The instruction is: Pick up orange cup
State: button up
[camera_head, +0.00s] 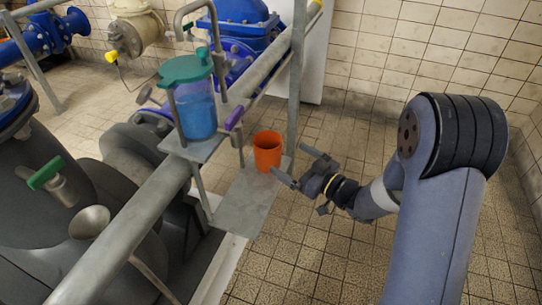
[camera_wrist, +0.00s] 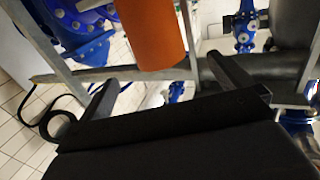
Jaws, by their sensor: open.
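The orange cup (camera_head: 267,152) stands upright on a grey metal plate (camera_head: 240,208) beside the pipe rail in the head view. My gripper (camera_head: 294,167) is just to the right of the cup, with its fingers apart and nothing between them. In the wrist view the cup (camera_wrist: 152,32) appears at the top, beyond and between the two spread fingers of my gripper (camera_wrist: 166,80). The top of the cup is cut off there by the picture edge. I cannot tell whether a finger touches the cup.
A blue container with a green lid (camera_head: 193,100) stands on a small shelf left of the cup. A purple object (camera_head: 235,118) lies by the rail. A grey upright post (camera_head: 297,80) rises close behind the cup.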

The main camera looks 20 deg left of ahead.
aim_at(258, 136)
jog(key=b+x, duration=0.2)
jog(key=x, duration=0.8)
jog(key=shift+r+b, duration=0.1)
jog(key=shift+b, duration=0.25)
jog(key=shift+c, duration=0.6)
jog(key=shift+d, duration=0.1)
jog(key=c, duration=0.9)
jog(key=shift+c, duration=0.3)
jog(key=shift+r, duration=0.15)
